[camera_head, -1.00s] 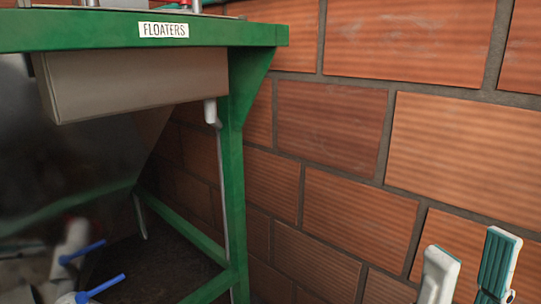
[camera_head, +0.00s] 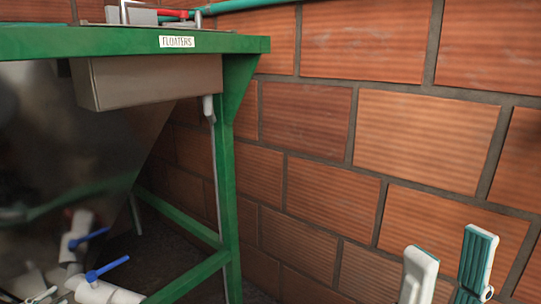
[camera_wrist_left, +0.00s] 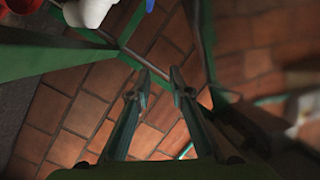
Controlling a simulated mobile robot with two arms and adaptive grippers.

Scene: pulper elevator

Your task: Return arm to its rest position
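My left gripper (camera_wrist_left: 162,82) shows in the left wrist view with its two dark fingers apart and nothing between them. Behind it are the brick wall and green frame bars. I cannot make out the left gripper in the head view. At the lower right of the head view, two upright white fingers with teal pads, apparently my right gripper (camera_head: 446,268), stand apart in front of the brick wall. Nothing is between them. The rest of both arms is hidden.
A green frame (camera_head: 232,180) labelled FLOATERS, with a grey box (camera_head: 150,80) under its top, stands at the left. White pipes with blue handles (camera_head: 107,268) lie low at the left. The brick wall (camera_head: 330,200) runs behind and to the right.

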